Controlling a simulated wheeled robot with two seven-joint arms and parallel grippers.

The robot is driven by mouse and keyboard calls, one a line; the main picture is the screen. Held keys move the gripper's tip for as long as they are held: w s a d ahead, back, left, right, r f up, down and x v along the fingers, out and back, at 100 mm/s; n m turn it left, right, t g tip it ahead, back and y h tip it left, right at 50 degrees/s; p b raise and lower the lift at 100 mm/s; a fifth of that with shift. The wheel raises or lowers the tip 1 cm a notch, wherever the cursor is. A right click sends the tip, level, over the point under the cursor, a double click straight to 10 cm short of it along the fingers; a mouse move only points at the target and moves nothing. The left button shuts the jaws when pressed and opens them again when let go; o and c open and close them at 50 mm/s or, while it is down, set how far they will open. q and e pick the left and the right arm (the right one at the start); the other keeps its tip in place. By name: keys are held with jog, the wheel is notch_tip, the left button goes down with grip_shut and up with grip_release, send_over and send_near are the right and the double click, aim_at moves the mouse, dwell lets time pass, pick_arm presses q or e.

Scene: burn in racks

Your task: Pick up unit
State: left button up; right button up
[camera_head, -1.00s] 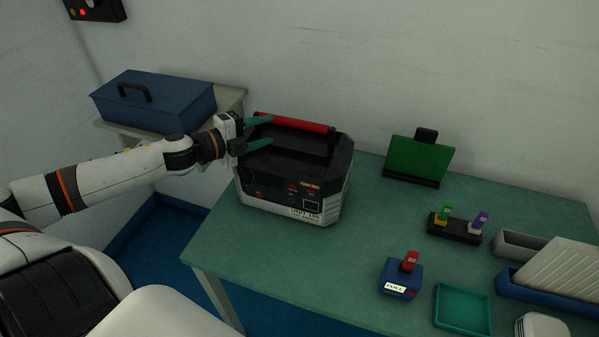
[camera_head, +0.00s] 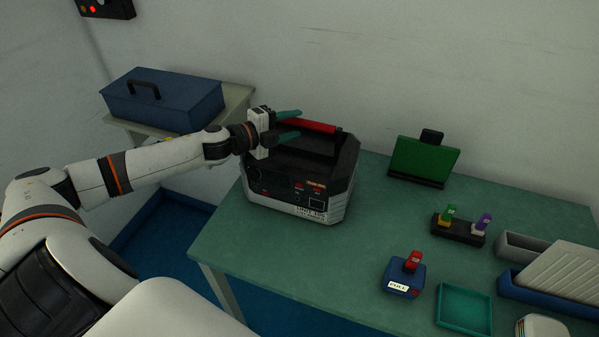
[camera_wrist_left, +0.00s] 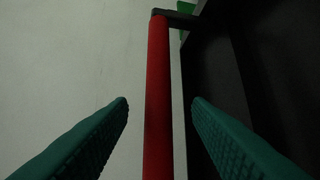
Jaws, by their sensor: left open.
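The unit (camera_head: 298,189) is a black and light grey box with a label on its front. It stands upright at the left end of the green table. A red handle (camera_head: 309,126) runs along its top. My left gripper (camera_head: 288,124) is at the handle's left end, with its teal fingers open. In the left wrist view the red handle (camera_wrist_left: 158,100) runs between the two open fingers (camera_wrist_left: 160,108), with a gap on both sides. My right gripper is not in view.
A blue toolbox (camera_head: 165,100) stands on a side table at the left. On the green table (camera_head: 345,262) are a green panel (camera_head: 423,160), a black holder with coloured plugs (camera_head: 459,229), a blue block with a red top (camera_head: 404,277), a teal tray (camera_head: 464,308) and a blue rack (camera_head: 540,290).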

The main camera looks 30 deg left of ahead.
aim_at(306, 143)
pick_arm(q)
jog(key=shift+w+d+r+p, duration=0.2)
jog(key=shift+w+p, duration=0.15)
jog(key=shift+w, duration=0.1)
jog(key=p+x, duration=0.1)
jog(key=x, duration=0.2)
jog(key=shift+d+f, duration=0.1)
jog(key=shift+w+d+f+p, duration=0.1)
jog(key=shift+w+f+p, duration=0.2)
jog(key=shift+w, duration=0.1)
grip_shut()
jog(key=shift+s, duration=0.1)
dwell(0.5)
jog(key=shift+r, duration=0.55)
jog(key=shift+w+f, duration=0.1)
jog(key=shift+w, duration=0.1)
